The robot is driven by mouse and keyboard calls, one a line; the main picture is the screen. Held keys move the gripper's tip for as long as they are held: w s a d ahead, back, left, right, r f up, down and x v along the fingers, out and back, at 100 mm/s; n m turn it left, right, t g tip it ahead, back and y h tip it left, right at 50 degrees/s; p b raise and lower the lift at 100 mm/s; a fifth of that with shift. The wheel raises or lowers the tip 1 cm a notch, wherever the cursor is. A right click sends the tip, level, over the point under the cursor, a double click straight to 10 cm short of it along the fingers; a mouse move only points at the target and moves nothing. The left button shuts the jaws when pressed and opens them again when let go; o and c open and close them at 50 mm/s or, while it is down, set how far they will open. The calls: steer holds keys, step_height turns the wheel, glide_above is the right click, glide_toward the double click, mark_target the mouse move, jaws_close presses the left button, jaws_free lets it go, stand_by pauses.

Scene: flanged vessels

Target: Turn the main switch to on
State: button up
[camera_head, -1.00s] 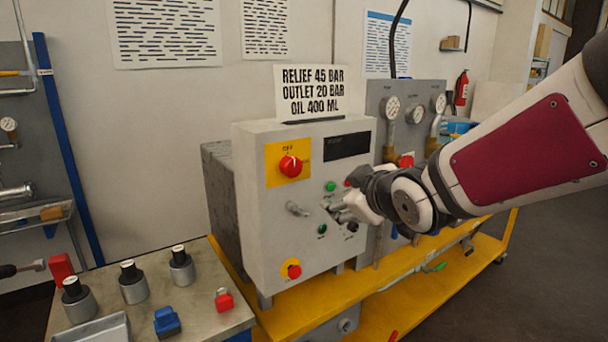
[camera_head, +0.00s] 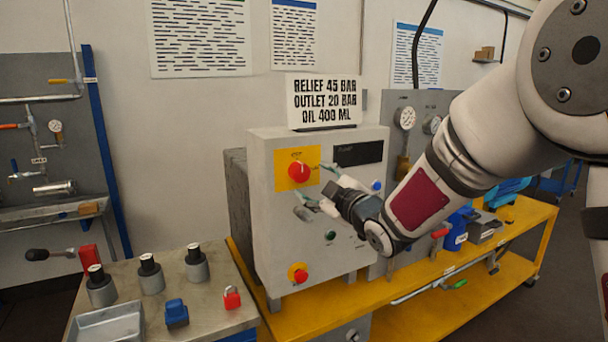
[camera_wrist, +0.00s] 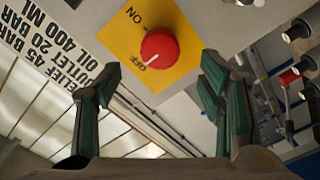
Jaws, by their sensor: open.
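The main switch is a round red knob (camera_head: 299,171) on a yellow plate (camera_head: 283,184) at the upper left of the grey control box (camera_head: 270,230). In the wrist view the red knob (camera_wrist: 160,46) shows a white line on its OFF side, and ON is printed at the plate's other side. My gripper (camera_head: 317,184) is open and empty, just right of the knob in the head view. In the wrist view my gripper (camera_wrist: 160,78) has its two fingers spread, with the knob beyond and between them. The fingers appear apart from the knob.
A red button on a yellow ring (camera_head: 298,273) sits low on the box. A sign card (camera_head: 323,101) stands on top. A silver lever and small lamps lie near my gripper. A bench (camera_head: 240,318) with several cylinders is at front left.

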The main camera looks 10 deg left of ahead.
mark_target(302, 174)
steer(key=x, duration=0.7)
steer(key=shift+c, duration=0.6)
steer(key=c, duration=1)
